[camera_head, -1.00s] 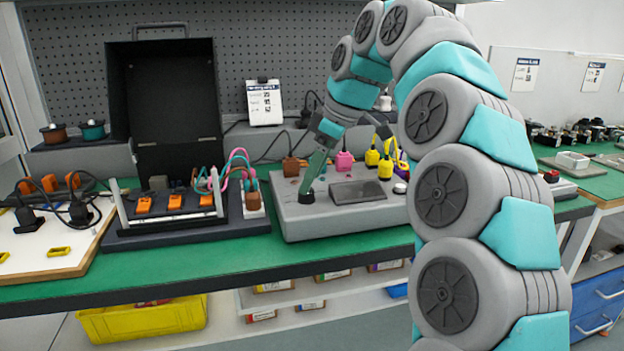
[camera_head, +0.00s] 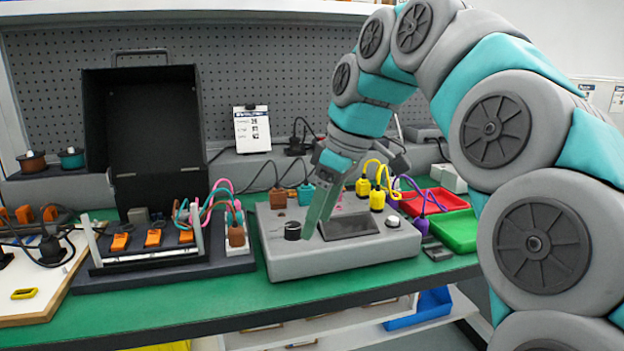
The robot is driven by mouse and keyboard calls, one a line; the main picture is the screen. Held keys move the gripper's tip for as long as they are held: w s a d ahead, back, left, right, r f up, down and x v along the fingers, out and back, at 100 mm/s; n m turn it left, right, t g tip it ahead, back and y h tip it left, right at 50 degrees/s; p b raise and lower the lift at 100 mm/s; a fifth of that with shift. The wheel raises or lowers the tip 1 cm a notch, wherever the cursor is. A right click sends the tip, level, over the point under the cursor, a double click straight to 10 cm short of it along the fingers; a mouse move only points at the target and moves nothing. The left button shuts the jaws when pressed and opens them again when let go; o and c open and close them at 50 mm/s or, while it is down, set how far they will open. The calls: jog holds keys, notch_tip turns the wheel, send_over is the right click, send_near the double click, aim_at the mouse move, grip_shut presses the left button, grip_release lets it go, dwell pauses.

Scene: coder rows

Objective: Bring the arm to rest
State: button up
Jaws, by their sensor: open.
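My gripper (camera_head: 318,222) hangs at the end of my teal and grey arm (camera_head: 362,118), which arches in from the right. Its long greenish fingers point down over the grey console box (camera_head: 340,262), between a black knob (camera_head: 292,230) and a dark screen (camera_head: 350,226). Nothing shows between the fingers. I cannot tell whether the tips touch the box. The fingers and wrist hide part of the box top.
Yellow plugs (camera_head: 377,200) and a purple plug (camera_head: 422,224) with cables stand close right of the gripper. A red tray (camera_head: 432,200) and a green tray (camera_head: 456,230) lie further right. A dark rack with orange blocks (camera_head: 153,238) and an open black case (camera_head: 155,120) stand left.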

jog(key=s+d+f+m+g+h, duration=0.1)
jog(key=s+d+f+m, duration=0.3)
jog(key=s+f, duration=0.4)
jog(key=s+d+f+m+g+h, duration=0.1)
jog(key=s+d+f+m, duration=0.3)
jog(key=s+f, duration=0.5)
jog(key=s+d+f+m+g+h, duration=0.1)
jog(key=s+d+f+m, duration=0.3)
jog(key=s+f, duration=0.5)
jog(key=s+d, duration=0.1)
jog(key=s, duration=0.2)
jog(key=shift+s+d+f+m, duration=0.15)
jog(key=shift+s+d+m, duration=0.15)
jog(key=shift+d, duration=0.05)
